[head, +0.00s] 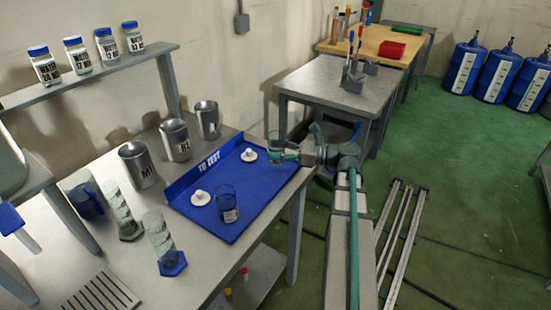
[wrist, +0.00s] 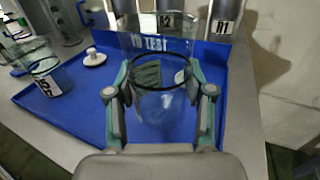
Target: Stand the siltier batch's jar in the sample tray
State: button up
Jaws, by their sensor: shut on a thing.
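My gripper (head: 285,150) is shut on a clear glass jar (wrist: 160,100), with one finger on each side of it. The held jar is at the right end of the blue sample tray (head: 240,193) marked "TO TEST"; I cannot tell whether its base touches the tray. Its label and contents are not clear. A second glass jar (head: 227,203) with a white label stands upright in the tray's front part, and it also shows at the left of the wrist view (wrist: 45,78). No silt can be made out in either jar.
Two white knobbed lids (head: 200,197) (head: 248,154) lie in the tray. Steel beakers (head: 175,140) stand behind its raised back wall. Two glass cylinders (head: 121,210) (head: 160,243) stand left of it. Labelled water bottles (head: 77,56) line the shelf above. The tray's middle is bare.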

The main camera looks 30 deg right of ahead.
jog(key=shift+w+d+f, duration=0.1)
jog(key=shift+w+f, duration=0.45)
jog(key=shift+f, duration=0.05)
jog(key=shift+w+f, duration=0.2)
jog(key=shift+f, duration=0.75)
jog(key=shift+f+p, duration=0.15)
jog(key=shift+p, duration=0.45)
jog(key=shift+f, duration=0.45)
jog(key=shift+f, duration=0.15)
jog(key=o, duration=1.3)
jog(key=shift+f+b, duration=0.25)
jog(key=shift+b, duration=0.45)
jog(key=v, duration=1)
jog(key=shift+r+b, duration=0.2)
jog(key=shift+b, duration=0.1)
jog(key=shift+o, duration=0.6)
jog(key=shift+s+d, duration=0.3)
